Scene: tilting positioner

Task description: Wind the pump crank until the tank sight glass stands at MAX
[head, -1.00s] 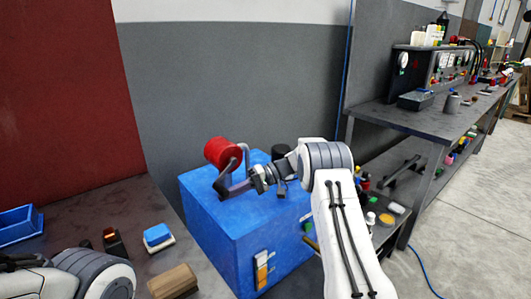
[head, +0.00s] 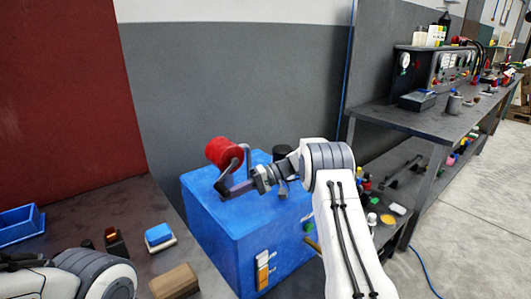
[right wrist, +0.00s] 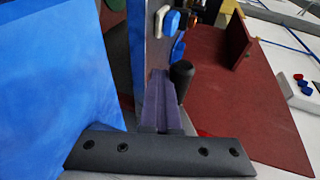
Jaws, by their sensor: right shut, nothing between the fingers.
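A blue tank (head: 235,238) stands beside the bench, with a red cylinder (head: 224,152) and a grey bent crank (head: 246,157) on top. The sight glass (head: 262,271) is an upright strip on its front, showing orange and white; the level is too small to read. My right gripper (head: 226,190) is at the crank, shut and empty. In the right wrist view its purplish fingers (right wrist: 157,102) are together beside a black knob (right wrist: 181,76), likely the crank's grip; I cannot tell whether they touch. My left arm shows at lower left, its gripper outside the picture.
The bench at left holds a blue tray (head: 18,226), a blue-and-white block (head: 159,237) and a wooden block (head: 174,282). A long workbench (head: 425,118) with equipment stands at right. The floor at far right is mostly clear.

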